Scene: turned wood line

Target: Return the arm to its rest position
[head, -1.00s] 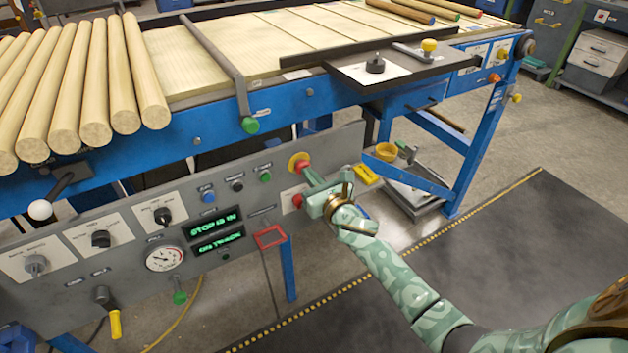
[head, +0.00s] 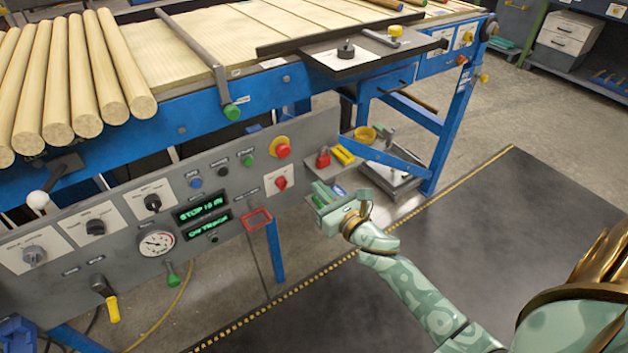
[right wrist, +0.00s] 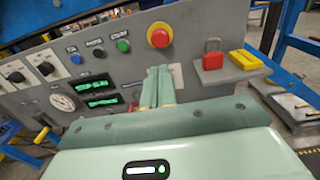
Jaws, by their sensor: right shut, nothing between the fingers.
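My right arm (head: 415,285) reaches in from the lower right in the head view. Its green gripper (head: 320,193) is shut and empty, below and right of the control panel's buttons and apart from them. In the right wrist view the shut fingers (right wrist: 157,87) stand together before the grey panel (right wrist: 135,55). The red emergency knob (head: 283,150) on its yellow ring also shows in the wrist view (right wrist: 159,38). A red rotary switch (head: 281,183) sits below it in the head view. My left gripper is not in view.
The panel's green display (head: 201,208) reads "STOP IS IN". A red padlock (head: 323,158) and a yellow block (head: 342,155) lie beside the panel. The blue bench frame (head: 455,130) stands behind. A red-rimmed holder (head: 257,219) juts out on the left. The dark mat (head: 500,220) is clear.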

